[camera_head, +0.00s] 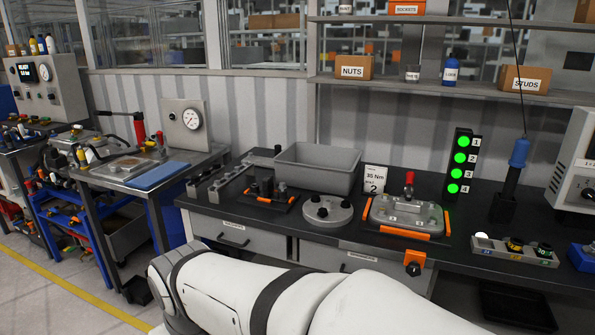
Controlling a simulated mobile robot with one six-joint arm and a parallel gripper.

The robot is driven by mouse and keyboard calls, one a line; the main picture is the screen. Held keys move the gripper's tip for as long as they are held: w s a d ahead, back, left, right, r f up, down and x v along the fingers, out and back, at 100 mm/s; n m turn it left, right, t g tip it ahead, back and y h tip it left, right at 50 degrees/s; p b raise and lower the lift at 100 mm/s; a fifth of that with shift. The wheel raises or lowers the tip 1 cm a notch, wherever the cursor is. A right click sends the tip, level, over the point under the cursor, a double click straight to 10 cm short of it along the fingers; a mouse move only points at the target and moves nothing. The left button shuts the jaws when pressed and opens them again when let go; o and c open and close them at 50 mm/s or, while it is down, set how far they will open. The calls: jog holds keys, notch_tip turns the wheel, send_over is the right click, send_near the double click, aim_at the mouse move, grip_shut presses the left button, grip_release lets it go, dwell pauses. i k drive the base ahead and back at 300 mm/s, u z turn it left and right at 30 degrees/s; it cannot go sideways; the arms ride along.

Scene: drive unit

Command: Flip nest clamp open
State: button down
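A grey nest plate (379,212) with orange edge strips lies on the dark workbench, right of centre, with a grey housing cover on it. A clamp with a red handle (409,180) stands at its back edge, the handle roughly upright. The picture is too small to tell whether the clamp presses on the cover. My white arm (250,290) crosses the bottom of the view, in front of the bench. My gripper is out of view.
Left of the nest are a round grey plate (327,211), a small black fixture (268,193) and an empty grey bin (316,168). A "35 Nm" card (375,180) and a green-lit tower (460,166) stand behind.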

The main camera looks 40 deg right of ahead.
aim_at(410, 176)
jog(key=z, duration=2.2)
jog(key=i, duration=1.45)
